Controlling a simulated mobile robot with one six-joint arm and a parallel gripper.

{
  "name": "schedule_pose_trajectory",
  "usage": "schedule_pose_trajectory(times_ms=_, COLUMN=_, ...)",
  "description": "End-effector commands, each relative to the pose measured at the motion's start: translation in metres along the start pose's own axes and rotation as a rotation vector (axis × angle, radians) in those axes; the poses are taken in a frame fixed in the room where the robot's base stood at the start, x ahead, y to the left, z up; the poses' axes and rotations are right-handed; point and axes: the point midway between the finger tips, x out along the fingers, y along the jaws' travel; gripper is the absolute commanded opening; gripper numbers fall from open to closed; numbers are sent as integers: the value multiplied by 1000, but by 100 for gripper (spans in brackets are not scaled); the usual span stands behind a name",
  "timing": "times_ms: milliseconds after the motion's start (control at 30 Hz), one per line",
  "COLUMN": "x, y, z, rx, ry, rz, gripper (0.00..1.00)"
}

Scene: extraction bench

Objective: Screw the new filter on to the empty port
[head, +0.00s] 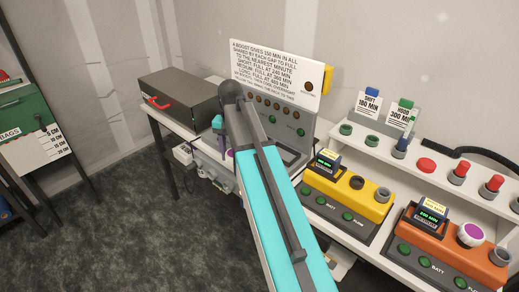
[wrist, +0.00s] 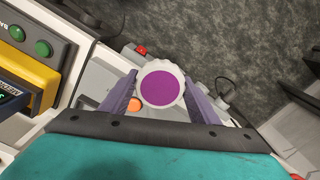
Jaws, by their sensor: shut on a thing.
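My gripper (wrist: 163,78) is shut on a white ridged filter with a purple face (wrist: 160,88), one finger on each side of it. In the head view my teal arm hides most of the gripper; a bit of purple (head: 230,154) shows left of the arm. A dark round empty port (head: 357,182) is on top of the yellow unit (head: 330,190), to the right of my arm and apart from the filter. The orange unit (head: 450,245) carries a white filter with a purple face (head: 471,234) in the matching place.
A sign panel (head: 277,72) stands behind a grey console (head: 270,115). A grey case (head: 180,98) with a red handle is at the left. A white shelf (head: 425,170) with several coloured knobs is behind the units. Dark floor is open at the left.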

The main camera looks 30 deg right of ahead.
Motion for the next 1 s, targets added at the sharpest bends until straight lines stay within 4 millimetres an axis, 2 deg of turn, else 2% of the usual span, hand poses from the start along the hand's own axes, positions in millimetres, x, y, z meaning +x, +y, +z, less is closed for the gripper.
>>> schedule_pose_trajectory(times_ms=33, x=7, y=-14, z=12, rx=-35, ry=0, rz=0, gripper=24)
schedule_pose_trajectory(times_ms=200, x=18, y=-53, z=48, rx=-140, ry=0, rz=0, gripper=24)
schedule_pose_trajectory(times_ms=433, x=30, y=-92, z=92, rx=-258, ry=0, rz=0, gripper=24)
schedule_pose_trajectory(times_ms=633, x=33, y=-106, z=108, rx=-303, ry=0, rz=0, gripper=24)
schedule_pose_trajectory(times_ms=1000, x=33, y=-108, z=111, rx=-309, ry=0, rz=0, gripper=24)
